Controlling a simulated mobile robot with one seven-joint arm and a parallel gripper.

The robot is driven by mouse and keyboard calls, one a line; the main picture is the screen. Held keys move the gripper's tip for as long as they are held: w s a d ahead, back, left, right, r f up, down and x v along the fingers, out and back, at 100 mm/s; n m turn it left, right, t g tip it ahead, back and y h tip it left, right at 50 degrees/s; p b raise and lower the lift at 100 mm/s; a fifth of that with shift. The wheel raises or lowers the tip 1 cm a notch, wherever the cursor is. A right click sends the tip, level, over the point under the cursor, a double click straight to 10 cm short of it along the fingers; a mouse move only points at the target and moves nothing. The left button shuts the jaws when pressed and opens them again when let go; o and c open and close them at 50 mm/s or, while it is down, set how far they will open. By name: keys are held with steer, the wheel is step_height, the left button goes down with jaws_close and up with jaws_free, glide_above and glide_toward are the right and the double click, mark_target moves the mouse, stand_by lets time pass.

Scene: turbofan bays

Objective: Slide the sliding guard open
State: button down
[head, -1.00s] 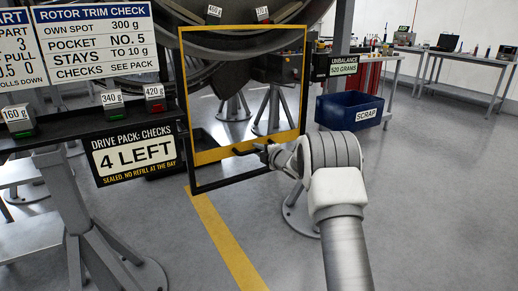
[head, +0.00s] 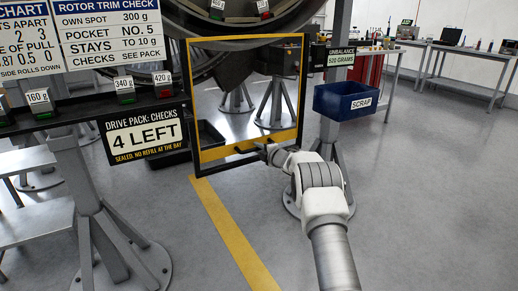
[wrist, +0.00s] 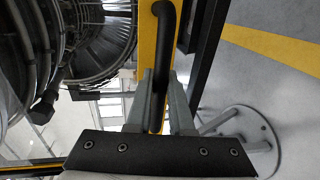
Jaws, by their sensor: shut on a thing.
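The sliding guard is a clear pane in a yellow frame (head: 193,95), standing upright in front of the engine and set in a black outer frame (head: 215,172). A short gap shows between its bottom yellow bar and the black frame's lower rail. A black bar handle (wrist: 165,40) runs along the yellow bar in the wrist view. My gripper (head: 262,150) is at the guard's lower right and is shut on the handle. In the wrist view its two grey fingers (wrist: 161,90) stand on either side of the handle.
A grey stand foot (wrist: 240,140) is on the floor right of my fingers in the wrist view. A blue scrap bin (head: 345,101) hangs on a post at right. A drive-pack sign (head: 145,135) is left of the guard.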

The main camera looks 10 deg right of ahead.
steer(key=shift+f, duration=0.25)
steer(key=c, duration=0.9)
jaws_free()
steer(key=shift+c, duration=0.2)
steer(key=shift+o, duration=0.5)
steer(key=shift+r, duration=0.15)
steer(key=shift+s, duration=0.1)
steer(key=p+v, duration=0.3)
steer(key=v, duration=1.4)
steer(key=shift+s, duration=0.15)
